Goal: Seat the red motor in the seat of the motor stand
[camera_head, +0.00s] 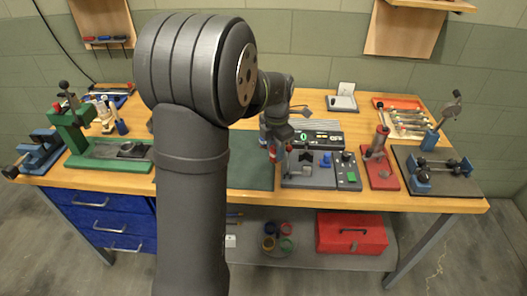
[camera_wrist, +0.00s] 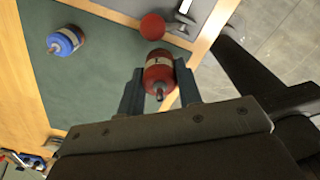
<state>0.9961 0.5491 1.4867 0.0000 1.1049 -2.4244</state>
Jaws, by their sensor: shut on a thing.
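The red motor (camera_wrist: 158,76) is held between the two fingers of my gripper (camera_wrist: 160,88), with its shaft end toward the wrist camera. A pale band runs around its body. In the head view my gripper (camera_head: 271,146) is above the right edge of the green mat, beside a grey plate (camera_head: 308,183) with blue blocks and a thin upright post. This plate may be the motor stand; its seat cannot be made out. In the wrist view a round red top (camera_wrist: 152,26) shows just beyond the motor, at the grey plate's edge. A gap between them cannot be judged.
A blue motor (camera_wrist: 66,41) lies on the green mat (camera_wrist: 105,75). A control box (camera_head: 348,172) and a display unit (camera_head: 316,138) adjoin the grey plate. A red-based press (camera_head: 378,155) stands further right, a green press (camera_head: 75,125) at left. My arm hides part of the mat.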

